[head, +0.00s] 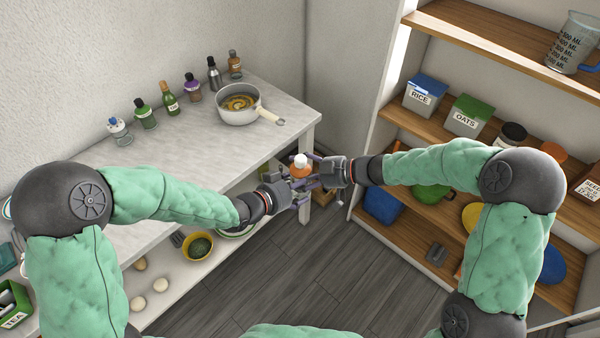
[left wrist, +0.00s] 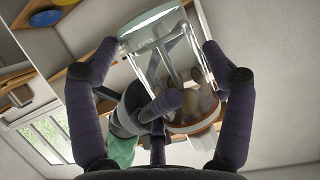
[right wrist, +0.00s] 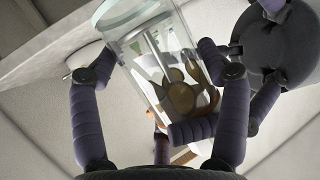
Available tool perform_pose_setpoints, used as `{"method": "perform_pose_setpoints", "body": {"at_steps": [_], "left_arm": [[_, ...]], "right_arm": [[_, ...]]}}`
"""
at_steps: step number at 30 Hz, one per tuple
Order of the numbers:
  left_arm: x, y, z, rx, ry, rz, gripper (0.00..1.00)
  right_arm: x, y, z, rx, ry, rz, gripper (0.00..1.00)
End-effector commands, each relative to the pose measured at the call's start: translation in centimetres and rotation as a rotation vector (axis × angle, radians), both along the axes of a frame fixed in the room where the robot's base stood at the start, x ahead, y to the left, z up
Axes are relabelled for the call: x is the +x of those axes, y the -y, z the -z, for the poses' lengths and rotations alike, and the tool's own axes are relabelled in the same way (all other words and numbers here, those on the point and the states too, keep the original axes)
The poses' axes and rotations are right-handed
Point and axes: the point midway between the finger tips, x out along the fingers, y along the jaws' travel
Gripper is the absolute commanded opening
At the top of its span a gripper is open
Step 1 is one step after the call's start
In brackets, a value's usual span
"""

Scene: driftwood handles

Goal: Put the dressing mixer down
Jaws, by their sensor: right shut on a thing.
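The dressing mixer (head: 300,172) is a clear cylinder with an orange collar and a white top. It is held up in the air between my two grippers, in front of the counter's right corner. My right gripper (head: 312,172) is shut on it from the right. My left gripper (head: 292,190) has its fingers on either side of the mixer, open around it. The left wrist view shows the clear body (left wrist: 155,65) with a rod inside. The right wrist view shows the body (right wrist: 150,55) and my other gripper's fingers close by. The mixer's lower part is hidden in the head view.
The pale counter (head: 180,160) has free room in its middle. A pot (head: 235,112) and several bottles (head: 170,98) line its back. A lower shelf holds a yellow bowl (head: 188,244). Wooden shelves at right hold a rice box (head: 422,97) and an oats box (head: 468,117).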

Motion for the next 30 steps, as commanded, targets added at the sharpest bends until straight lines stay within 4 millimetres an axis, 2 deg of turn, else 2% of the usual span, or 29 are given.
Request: {"method": "perform_pose_setpoints", "body": {"at_steps": [1,12,17,30], "left_arm": [[0.3,-0.1,-0.5,-0.001,0.012,-0.003,0.98],[0.1,-0.1,-0.2,0.000,0.003,-0.004,1.00],[-0.5,-0.8,-0.5,0.001,0.002,-0.005,1.00],[-6.2,-5.6,-3.7,0.001,0.005,-0.008,1.00]], "right_arm": [[-0.2,0.0,0.4,-0.003,-0.006,-0.001,0.35],[-0.1,0.0,0.1,0.000,-0.002,-0.002,0.34],[-0.1,0.0,0.1,0.001,-0.002,-0.002,0.34],[-0.1,0.0,0.0,0.001,-0.001,-0.003,0.34]]}}
